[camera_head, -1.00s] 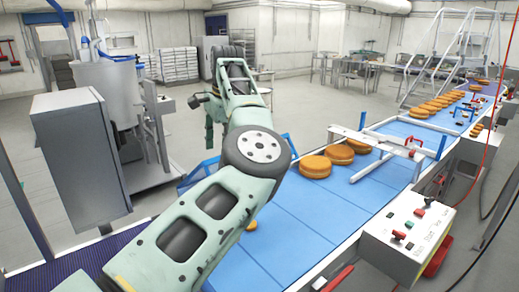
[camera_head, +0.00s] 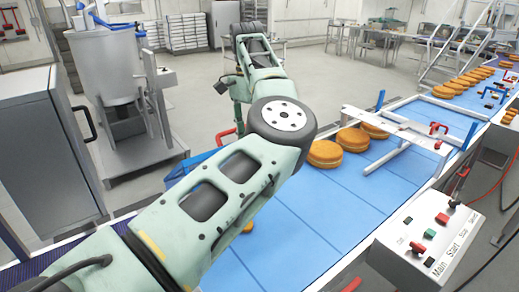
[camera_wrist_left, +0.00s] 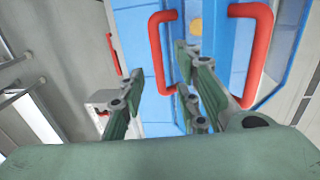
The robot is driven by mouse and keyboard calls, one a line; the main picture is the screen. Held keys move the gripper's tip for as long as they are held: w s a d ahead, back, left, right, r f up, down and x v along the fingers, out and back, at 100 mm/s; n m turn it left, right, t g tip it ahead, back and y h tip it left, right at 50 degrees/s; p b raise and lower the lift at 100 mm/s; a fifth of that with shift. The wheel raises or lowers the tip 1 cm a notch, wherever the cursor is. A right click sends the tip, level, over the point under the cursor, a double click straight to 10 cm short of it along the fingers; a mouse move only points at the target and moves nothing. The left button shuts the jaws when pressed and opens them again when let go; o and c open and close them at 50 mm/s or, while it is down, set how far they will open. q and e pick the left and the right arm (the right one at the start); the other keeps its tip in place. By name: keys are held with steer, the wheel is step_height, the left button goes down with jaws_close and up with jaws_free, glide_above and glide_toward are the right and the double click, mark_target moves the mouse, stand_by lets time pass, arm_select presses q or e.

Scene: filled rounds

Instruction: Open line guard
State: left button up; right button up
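The line guard shows in the left wrist view as a blue-framed panel (camera_wrist_left: 218,72) with two red handles, a left handle (camera_wrist_left: 156,48) and a right handle (camera_wrist_left: 268,48). In the head view a piece of blue frame (camera_head: 192,163) and a red handle (camera_head: 227,132) show beside the conveyor, mostly hidden behind my left arm. My left gripper (camera_wrist_left: 158,78) is open and empty in the wrist view. Its fingers lie in front of the panel, close to the left handle; I cannot tell whether they touch. My right gripper is out of view.
A blue conveyor (camera_head: 330,205) carries round filled cakes (camera_head: 324,154) under a white cross frame (camera_head: 410,135). A control box (camera_head: 430,235) stands on its near right side. A grey cabinet (camera_head: 50,140) and a mixing vessel (camera_head: 105,60) stand on the left.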

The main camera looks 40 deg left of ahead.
arm_select(q)
steer(key=f, duration=0.2)
steer(key=s+d+f+p, duration=0.1)
steer(key=f, duration=0.1)
steer(key=shift+w+f, duration=0.25)
steer(key=shift+f, duration=0.15)
steer(key=shift+w+a+f, duration=0.1)
steer(key=shift+f, duration=0.05)
steer(key=shift+s, duration=0.2)
steer(key=shift+c, duration=1.2)
jaws_close()
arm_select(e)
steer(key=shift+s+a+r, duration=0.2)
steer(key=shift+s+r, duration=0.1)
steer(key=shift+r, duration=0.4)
